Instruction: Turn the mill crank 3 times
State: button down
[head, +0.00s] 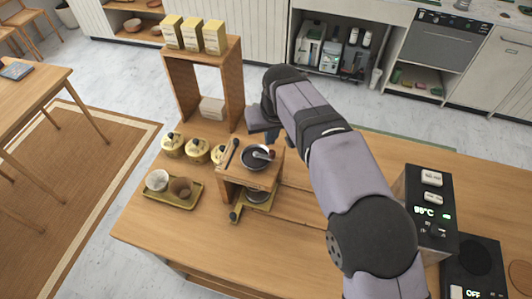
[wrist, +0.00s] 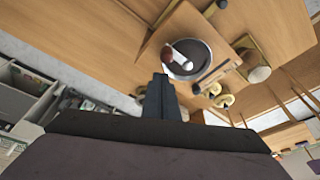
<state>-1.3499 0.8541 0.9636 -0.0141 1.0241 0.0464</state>
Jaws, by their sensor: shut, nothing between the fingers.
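The mill is a wooden box (head: 236,172) with a round black bowl on top, standing on the cart's counter. Its crank (head: 263,155) lies across the bowl as a short pale arm. In the wrist view the crank (wrist: 181,56) shows a dark reddish knob (wrist: 167,55) at one end, close beyond my fingertips. My gripper (wrist: 160,77) is shut and empty, pointing toward the mill's top. In the head view my gripper (head: 272,136) is at the far side of the mill, partly hidden by my own wrist. I see no clear contact with the knob.
A tray (head: 160,201) with two cups stands left of the mill, and several yellow-lidded jars (head: 197,150) stand behind it. A wooden shelf (head: 238,85) with yellow boxes rises at the back. A black machine (head: 437,190) stands at the right. The front counter is clear.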

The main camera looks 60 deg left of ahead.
jog(key=shift+f+b, duration=0.7)
jog(key=shift+f, duration=0.45)
dwell(0.9)
jog(key=shift+r+p, duration=0.35)
jog(key=shift+r+p, duration=0.3)
jog(key=shift+r, duration=0.05)
jog(key=shift+r, duration=0.25)
dwell(0.4)
